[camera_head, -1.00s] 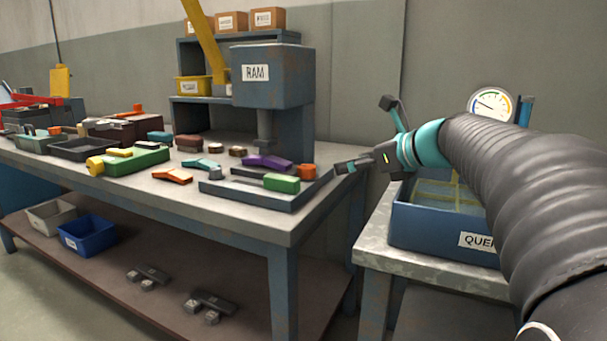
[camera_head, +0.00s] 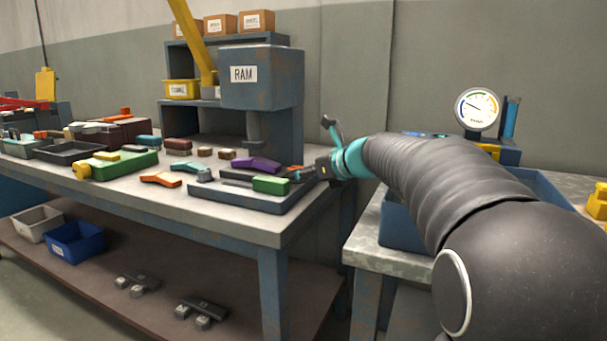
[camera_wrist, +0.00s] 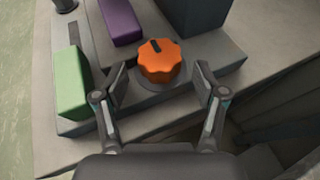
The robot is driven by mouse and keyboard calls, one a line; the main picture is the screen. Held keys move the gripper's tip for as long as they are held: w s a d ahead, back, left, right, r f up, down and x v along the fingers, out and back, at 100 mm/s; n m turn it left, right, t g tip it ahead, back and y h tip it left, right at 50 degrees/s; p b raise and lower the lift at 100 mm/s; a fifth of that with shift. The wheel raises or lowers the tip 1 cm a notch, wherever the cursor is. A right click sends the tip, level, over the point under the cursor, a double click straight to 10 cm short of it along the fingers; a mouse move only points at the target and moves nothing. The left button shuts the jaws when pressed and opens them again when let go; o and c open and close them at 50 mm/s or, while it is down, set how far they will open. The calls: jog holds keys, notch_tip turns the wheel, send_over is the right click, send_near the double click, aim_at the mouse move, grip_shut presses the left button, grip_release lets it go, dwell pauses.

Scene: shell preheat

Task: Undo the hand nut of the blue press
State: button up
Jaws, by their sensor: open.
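The blue press (camera_head: 262,78), labelled RAM, stands at the back of the bench. A lobed orange hand nut (camera_wrist: 159,62) with a dark mark on top sits on a round grey base at the edge of the press's blue-grey bed (camera_wrist: 215,62). In the head view the nut is mostly hidden by my gripper (camera_head: 303,174). In the wrist view my gripper (camera_wrist: 162,82) is open, its two fingers on either side of and slightly short of the nut, with gaps on both sides.
A green block (camera_wrist: 70,82) and a purple piece (camera_wrist: 121,20) lie on the bed left of the nut. A gauge (camera_head: 477,109) and a blue tank (camera_head: 555,190) stand on the right table. Several coloured parts lie on the bench to the left.

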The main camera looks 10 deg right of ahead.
jog(key=shift+w+a+f, duration=0.15)
jog(key=shift+w+a, duration=0.05)
jog(key=shift+w, duration=0.1)
jog(key=shift+c, duration=0.3)
jog(key=c, duration=1.1)
